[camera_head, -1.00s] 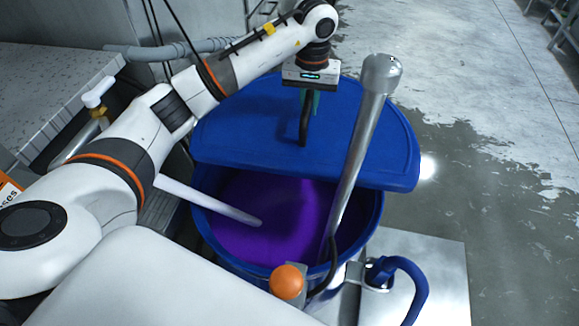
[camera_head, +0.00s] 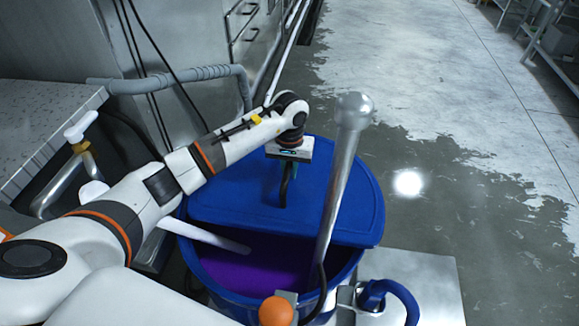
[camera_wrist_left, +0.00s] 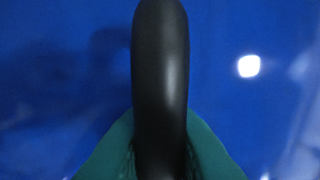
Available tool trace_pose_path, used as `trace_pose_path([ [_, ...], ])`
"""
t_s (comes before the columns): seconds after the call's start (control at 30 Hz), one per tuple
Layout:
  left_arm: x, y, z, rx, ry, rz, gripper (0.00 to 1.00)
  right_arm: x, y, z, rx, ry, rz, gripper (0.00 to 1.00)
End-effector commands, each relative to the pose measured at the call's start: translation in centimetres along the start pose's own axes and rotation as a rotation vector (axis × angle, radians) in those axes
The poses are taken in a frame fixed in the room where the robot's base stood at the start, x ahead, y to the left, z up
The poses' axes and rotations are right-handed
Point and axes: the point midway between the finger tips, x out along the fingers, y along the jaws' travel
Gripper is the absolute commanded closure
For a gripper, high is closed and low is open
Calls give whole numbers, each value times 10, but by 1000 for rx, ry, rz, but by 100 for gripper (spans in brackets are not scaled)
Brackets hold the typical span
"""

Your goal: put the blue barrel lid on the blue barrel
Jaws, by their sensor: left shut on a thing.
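The blue barrel (camera_head: 352,272) stands in front of me with purple liquid inside. The blue barrel lid (camera_head: 238,195) lies over the far part of its opening, and the near part of the opening is uncovered. I cannot tell whether the lid touches the rim. My left gripper (camera_head: 287,182) is above the lid, shut on its black handle. In the left wrist view the black handle (camera_wrist_left: 160,80) runs between the green fingertips, with the blue lid surface (camera_wrist_left: 60,60) behind it. My right gripper is not in view.
A metal post (camera_head: 338,180) with a rounded top rises at the barrel's right side, in front of the lid. A white rod (camera_head: 205,236) reaches into the barrel from the left. An orange ball knob (camera_head: 276,311) and a blue hose (camera_head: 404,297) are at the near side.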

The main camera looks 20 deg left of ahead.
Motion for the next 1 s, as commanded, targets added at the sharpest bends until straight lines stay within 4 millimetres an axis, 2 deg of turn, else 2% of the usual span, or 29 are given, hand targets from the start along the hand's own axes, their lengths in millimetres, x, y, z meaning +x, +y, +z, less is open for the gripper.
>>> trace_pose_path([
  [0.27,0,0,2,1,-6,-3,100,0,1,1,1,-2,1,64],
  [0.3,2,0,1,1,-2,-1,82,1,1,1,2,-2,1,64],
  [0.43,2,0,0,1,-2,-1,62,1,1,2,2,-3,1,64],
  [0.77,-1,0,1,0,-3,-1,62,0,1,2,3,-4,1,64],
  [0.87,-11,0,2,2,-7,-1,62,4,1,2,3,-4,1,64],
  [1.0,-38,0,2,2,-10,-2,62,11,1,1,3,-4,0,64],
])
